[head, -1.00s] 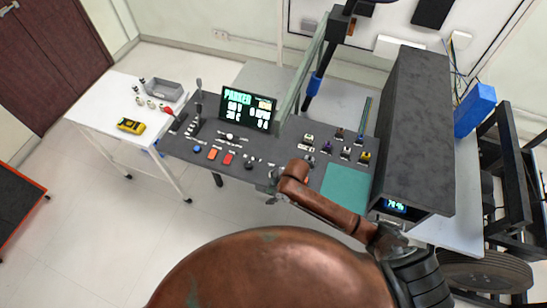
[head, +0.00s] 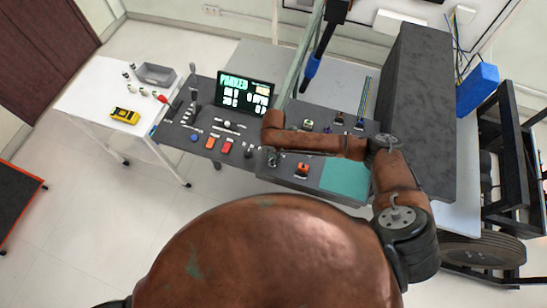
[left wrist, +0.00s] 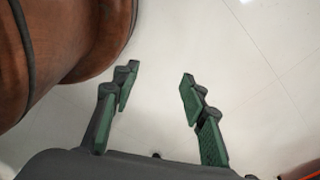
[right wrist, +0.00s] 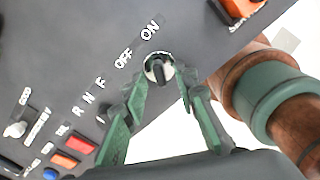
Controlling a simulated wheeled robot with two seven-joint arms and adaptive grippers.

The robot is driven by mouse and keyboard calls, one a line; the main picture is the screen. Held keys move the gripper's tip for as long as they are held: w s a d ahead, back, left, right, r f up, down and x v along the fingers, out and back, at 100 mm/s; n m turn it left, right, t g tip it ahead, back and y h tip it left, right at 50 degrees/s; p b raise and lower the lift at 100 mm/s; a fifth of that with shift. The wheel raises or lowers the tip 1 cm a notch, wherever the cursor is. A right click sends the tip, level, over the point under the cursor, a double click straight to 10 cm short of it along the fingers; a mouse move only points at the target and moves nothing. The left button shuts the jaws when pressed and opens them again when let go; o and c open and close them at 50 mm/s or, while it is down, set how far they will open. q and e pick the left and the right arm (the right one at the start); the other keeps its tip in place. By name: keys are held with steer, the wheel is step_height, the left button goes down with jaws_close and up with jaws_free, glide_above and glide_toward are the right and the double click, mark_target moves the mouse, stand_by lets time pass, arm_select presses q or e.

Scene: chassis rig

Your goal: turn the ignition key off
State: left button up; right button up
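The ignition key switch (right wrist: 158,67), a dark key in a round silver ring, is on the grey console (head: 215,146). In the right wrist view the words OFF and ON are printed beside it. I cannot tell for sure which word the key points at. My right gripper (right wrist: 161,84) is open, with one green fingertip on each side of the key, very close to it. Touching cannot be told. In the head view my right gripper (head: 272,157) is small at the console's front edge, and the key is hidden. My left gripper (left wrist: 157,82) is open and empty above the floor.
Orange and red buttons (right wrist: 66,160) and an orange switch (right wrist: 240,8) are near the key. A display reading PARKED (head: 245,92) stands at the console's back. A tall dark box (head: 420,110) is at the right. A white table (head: 90,98) is at the left.

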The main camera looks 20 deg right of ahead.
steer(key=shift+f, duration=0.8)
steer(key=shift+c, duration=0.4)
jaws_close()
